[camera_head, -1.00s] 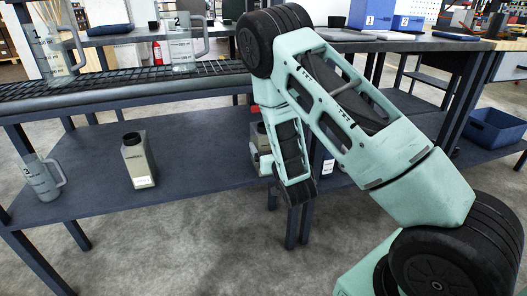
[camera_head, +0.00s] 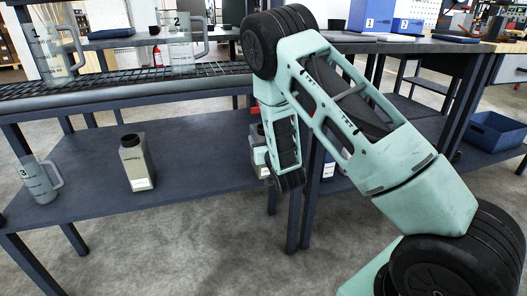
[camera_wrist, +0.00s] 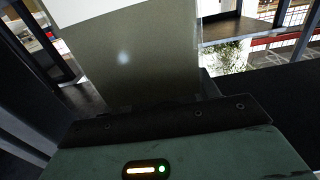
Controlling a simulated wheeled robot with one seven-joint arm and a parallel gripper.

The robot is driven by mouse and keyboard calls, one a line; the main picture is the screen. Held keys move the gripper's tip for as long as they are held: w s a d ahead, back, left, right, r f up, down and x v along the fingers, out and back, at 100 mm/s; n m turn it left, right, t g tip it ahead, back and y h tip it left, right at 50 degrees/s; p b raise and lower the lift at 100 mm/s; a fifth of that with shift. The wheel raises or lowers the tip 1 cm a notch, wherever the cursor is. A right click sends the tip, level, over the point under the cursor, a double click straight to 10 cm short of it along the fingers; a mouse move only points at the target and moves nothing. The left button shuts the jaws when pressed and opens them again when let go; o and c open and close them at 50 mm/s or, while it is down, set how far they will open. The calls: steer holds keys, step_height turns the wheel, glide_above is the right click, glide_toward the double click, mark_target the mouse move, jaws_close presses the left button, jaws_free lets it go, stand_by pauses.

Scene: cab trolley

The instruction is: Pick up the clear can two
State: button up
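The clear can two (camera_head: 181,57) is a transparent jug with a handle and a black "2". It stands upright on the black grid of the upper shelf in the head view, left of my arm. My gripper (camera_head: 262,169) is low, at the right end of the lower shelf, largely hidden behind my arm and well away from can two. It is beside a grey-olive bottle (camera_head: 258,155), partly covered by my arm. The wrist view shows a grey-olive surface (camera_wrist: 135,60) with a white label close in front of the gripper body. The fingertips cannot be made out, nor whether they grip it.
Clear can one (camera_head: 55,62) stands left of can two on the grid. Clear can three (camera_head: 38,180) and another grey-olive bottle (camera_head: 136,162) stand on the lower shelf (camera_head: 195,160). A blue bin (camera_head: 495,132) is at the right. The lower shelf's middle is clear.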

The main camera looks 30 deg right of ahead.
steer(key=shift+r, duration=0.1)
steer(key=c, duration=0.4)
steer(key=shift+c, duration=0.2)
steer(key=shift+r, duration=0.15)
steer(key=p+v, duration=0.8)
steer(key=v, duration=0.9)
steer(key=shift+s, duration=0.4)
steer(key=shift+s+a+r+p, duration=0.15)
steer(key=shift+r+p, duration=0.25)
steer(key=shift+r, duration=0.1)
